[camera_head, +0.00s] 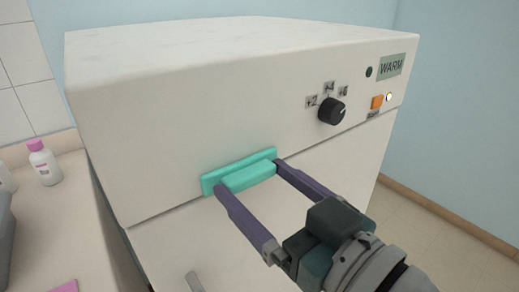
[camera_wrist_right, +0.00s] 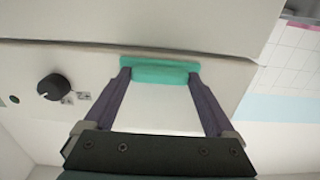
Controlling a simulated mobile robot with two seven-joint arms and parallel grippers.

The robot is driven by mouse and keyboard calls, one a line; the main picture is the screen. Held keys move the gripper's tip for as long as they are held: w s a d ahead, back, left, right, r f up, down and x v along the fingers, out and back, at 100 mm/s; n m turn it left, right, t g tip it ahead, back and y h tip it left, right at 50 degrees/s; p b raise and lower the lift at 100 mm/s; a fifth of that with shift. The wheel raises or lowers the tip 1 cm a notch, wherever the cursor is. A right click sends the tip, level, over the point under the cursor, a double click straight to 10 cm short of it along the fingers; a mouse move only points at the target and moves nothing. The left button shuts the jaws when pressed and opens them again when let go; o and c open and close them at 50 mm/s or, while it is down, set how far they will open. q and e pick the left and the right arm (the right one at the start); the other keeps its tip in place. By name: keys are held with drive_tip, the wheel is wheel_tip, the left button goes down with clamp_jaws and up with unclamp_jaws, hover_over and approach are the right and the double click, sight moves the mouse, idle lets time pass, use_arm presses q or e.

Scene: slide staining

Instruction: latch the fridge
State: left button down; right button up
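The fridge (camera_head: 170,130) is a large white box with a front door (camera_head: 215,240) below a seam. A teal latch (camera_head: 208,186) sits on the front just above the seam, with a raised bar. It also shows in the right wrist view (camera_wrist_right: 160,66). My right gripper (camera_head: 249,176) is at the latch with its two purple fingers wide apart, one at each end of the bar; it also shows in the right wrist view (camera_wrist_right: 160,77). I cannot tell whether the fingers press on the bar. My left gripper is not in view.
A black knob (camera_head: 331,111), an orange switch (camera_head: 377,102) and a WARM display (camera_head: 391,67) are on the fridge's upper right front. A counter (camera_head: 55,225) with a pink-capped bottle (camera_head: 43,166) stands at left. Open floor lies at right.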

drive_tip(key=c, duration=0.6)
drive_tip(key=shift+n, duration=0.3)
drive_tip(key=n, duration=0.8)
drive_tip(key=shift+b, duration=0.35)
drive_tip(key=n+b, duration=0.1)
drive_tip(key=n, duration=0.6)
drive_tip(key=shift+n+b, duration=0.35)
drive_tip(key=shift+n, duration=0.75)
